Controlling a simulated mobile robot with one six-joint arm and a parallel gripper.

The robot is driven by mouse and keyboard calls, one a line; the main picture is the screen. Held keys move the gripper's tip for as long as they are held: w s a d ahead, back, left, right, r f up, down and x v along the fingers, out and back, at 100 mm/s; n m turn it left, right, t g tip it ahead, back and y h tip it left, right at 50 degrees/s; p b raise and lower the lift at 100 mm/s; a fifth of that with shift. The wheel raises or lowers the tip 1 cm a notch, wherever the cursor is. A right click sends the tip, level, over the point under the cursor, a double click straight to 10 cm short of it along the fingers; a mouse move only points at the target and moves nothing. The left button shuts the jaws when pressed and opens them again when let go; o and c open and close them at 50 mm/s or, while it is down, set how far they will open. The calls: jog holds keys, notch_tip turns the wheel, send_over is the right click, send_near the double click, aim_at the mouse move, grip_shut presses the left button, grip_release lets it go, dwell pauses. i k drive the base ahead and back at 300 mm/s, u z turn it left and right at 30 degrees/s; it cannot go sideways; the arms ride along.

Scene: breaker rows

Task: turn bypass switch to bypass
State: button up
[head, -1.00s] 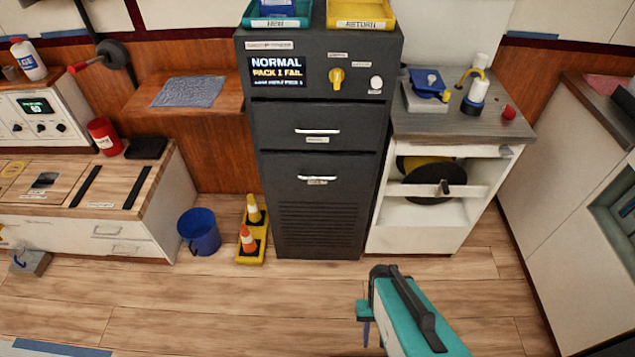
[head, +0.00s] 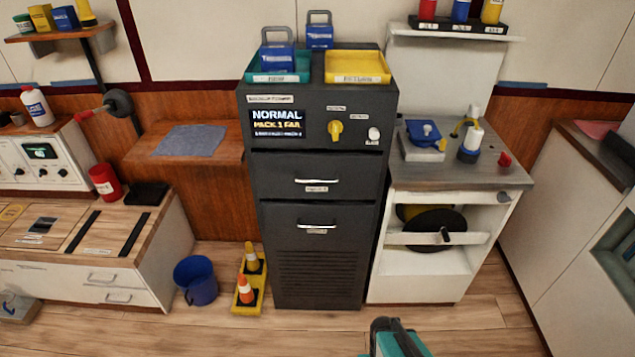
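The bypass switch is a yellow rotary knob (head: 335,130) on the upper front panel of the dark grey cabinet (head: 318,250), under a small label too small to read. To its left a display (head: 278,122) reads "NORMAL" and "PACK 1 FAIL", with a smaller line below that is hard to read. A white round button (head: 374,134) sits right of the knob. My teal and black arm shows at the bottom edge, low in front of the cabinet and well apart from the knob. My gripper's fingertips cannot be made out.
A white cart (head: 425,262) stands close on the right. A blue bucket (head: 196,283) and small cones (head: 246,290) stand on the floor at left. Floor in front is clear.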

aim_at(335, 127)
jog(key=u, duration=0.45)
jog(key=k, duration=1.35)
jog(key=u, duration=0.95)
jog(key=i, duration=1.2)
jog(key=z, duration=0.1)
